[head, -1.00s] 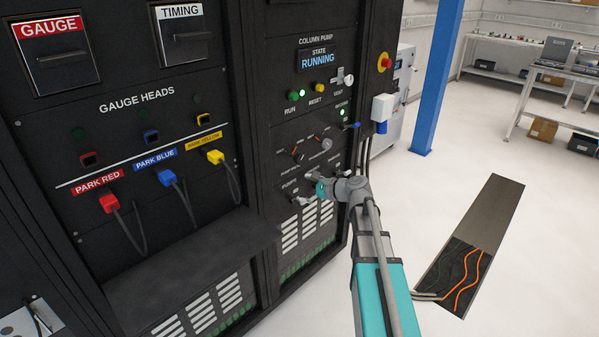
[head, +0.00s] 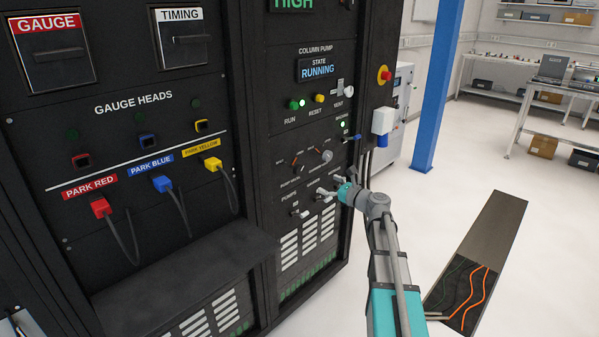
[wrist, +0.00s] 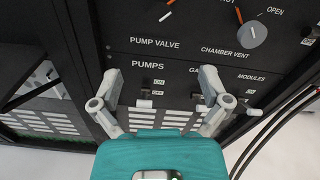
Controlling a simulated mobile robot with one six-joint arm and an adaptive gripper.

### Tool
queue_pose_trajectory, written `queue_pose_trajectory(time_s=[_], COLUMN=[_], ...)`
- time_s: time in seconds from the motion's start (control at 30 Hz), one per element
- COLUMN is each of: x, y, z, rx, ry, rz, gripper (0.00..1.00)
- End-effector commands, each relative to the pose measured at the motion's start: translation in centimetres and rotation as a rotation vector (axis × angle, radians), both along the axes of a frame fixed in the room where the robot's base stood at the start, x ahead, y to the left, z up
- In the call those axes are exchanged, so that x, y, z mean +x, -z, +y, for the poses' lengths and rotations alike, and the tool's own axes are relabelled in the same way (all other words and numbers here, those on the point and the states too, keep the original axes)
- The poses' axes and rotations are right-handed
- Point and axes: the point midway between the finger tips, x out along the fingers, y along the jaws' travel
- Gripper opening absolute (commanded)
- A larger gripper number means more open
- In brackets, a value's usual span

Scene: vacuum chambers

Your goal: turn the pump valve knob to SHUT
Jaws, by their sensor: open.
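The pump valve knob (head: 297,163) is a dark knob with an orange mark on the black column pump panel, left of the grey chamber vent knob (head: 327,156). In the wrist view only its lower part shows, cut by the top edge above the PUMP VALVE label (wrist: 155,43). I cannot read its setting. My gripper (head: 322,192) is open and empty, below the two knobs. In the wrist view its fingers (wrist: 160,78) spread across the PUMPS and gauge switch row, apart from the pump valve knob.
A white PUMPS switch (wrist: 145,103) shows between my fingers. A blue-handled part (head: 352,138) and a white box (head: 383,121) stick out at the cabinet's right side. Open floor lies to the right, with a floor trench holding orange cables (head: 472,300).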

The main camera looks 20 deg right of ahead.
Motion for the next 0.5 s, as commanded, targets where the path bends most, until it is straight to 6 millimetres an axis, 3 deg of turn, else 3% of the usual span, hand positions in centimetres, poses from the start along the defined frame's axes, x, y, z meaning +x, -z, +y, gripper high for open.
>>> queue_pose_trajectory(time_s=[0.5], x=[5.4], y=[0.0], z=[3.0], rx=[-0.001], ry=[-0.002], rz=[0.0], gripper=[0.96])
